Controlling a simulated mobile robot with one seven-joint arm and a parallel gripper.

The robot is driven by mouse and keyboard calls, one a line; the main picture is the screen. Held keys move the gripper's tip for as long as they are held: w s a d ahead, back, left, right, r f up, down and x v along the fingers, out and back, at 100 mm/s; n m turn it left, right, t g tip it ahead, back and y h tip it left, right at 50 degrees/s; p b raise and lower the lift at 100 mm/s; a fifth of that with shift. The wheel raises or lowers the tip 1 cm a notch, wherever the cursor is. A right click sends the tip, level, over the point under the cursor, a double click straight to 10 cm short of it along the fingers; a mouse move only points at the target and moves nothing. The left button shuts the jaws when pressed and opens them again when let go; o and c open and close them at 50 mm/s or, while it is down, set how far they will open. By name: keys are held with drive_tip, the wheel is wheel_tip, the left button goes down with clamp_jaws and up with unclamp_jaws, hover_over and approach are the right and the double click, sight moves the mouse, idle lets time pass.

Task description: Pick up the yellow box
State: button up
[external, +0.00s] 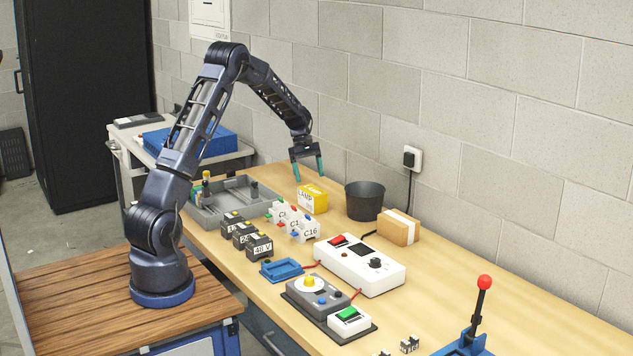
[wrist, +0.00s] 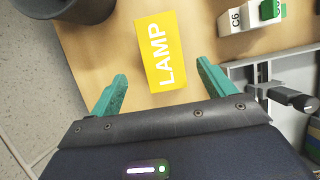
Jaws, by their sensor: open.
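The yellow box (external: 312,198), marked LAMP, stands on the wooden bench near the wall. In the wrist view the yellow box (wrist: 161,52) lies ahead of my gripper, between the lines of its two fingers. My gripper (external: 308,168) points down above the box with its teal fingers apart. In the wrist view my gripper (wrist: 160,90) is open and nothing is between its fingertips. The box shows apart from both fingers.
A dark bin (external: 365,201) stands right of the box, and a cardboard box (external: 399,228) beyond it. White breakers (external: 293,219) stand in front of the box. A grey tray (external: 222,212) lies to its left. The block wall is close behind.

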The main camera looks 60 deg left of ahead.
sight(312, 189)
drive_tip(key=x, duration=0.9)
drive_tip(key=shift+s+d, duration=0.1)
drive_tip(key=shift+s, duration=0.05)
drive_tip(key=shift+f, duration=0.2)
idle(0.5)
drive_tip(key=shift+c, duration=0.2)
drive_tip(key=c, duration=1.1)
drive_tip(key=shift+c, duration=0.2)
